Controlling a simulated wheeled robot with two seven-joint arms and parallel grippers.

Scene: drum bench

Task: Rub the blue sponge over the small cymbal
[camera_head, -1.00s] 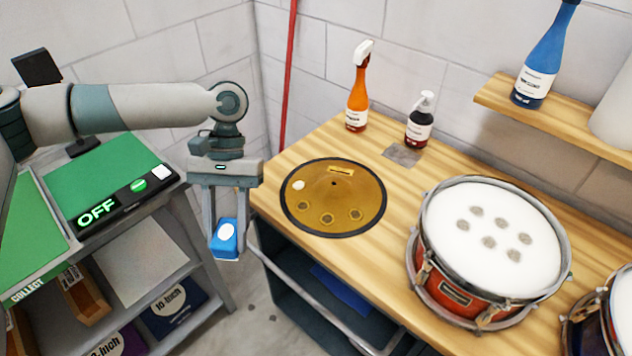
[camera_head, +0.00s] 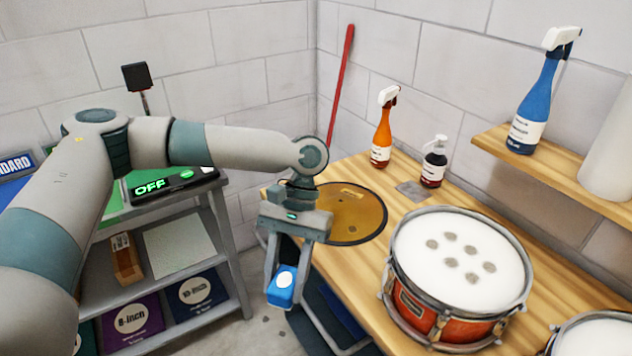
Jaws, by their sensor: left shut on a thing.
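The small cymbal (camera_head: 358,214) is a round brass disc with a dark rim, lying on the wooden bench at its left end. My left gripper (camera_head: 282,285) points down and is shut on the blue sponge (camera_head: 279,293), which has a white round spot on its face. The sponge hangs in front of the bench's left edge, nearer to me than the cymbal and apart from it. My left wrist hides the left part of the cymbal. My right gripper is not in view.
A red drum (camera_head: 456,270) with a white, spotted head stands on the bench right of the cymbal. An orange spray bottle (camera_head: 382,136) and a dark pump bottle (camera_head: 434,163) stand behind. A blue spray bottle (camera_head: 537,100) stands on a wall shelf (camera_head: 560,168). A grey rack (camera_head: 232,255) is at left.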

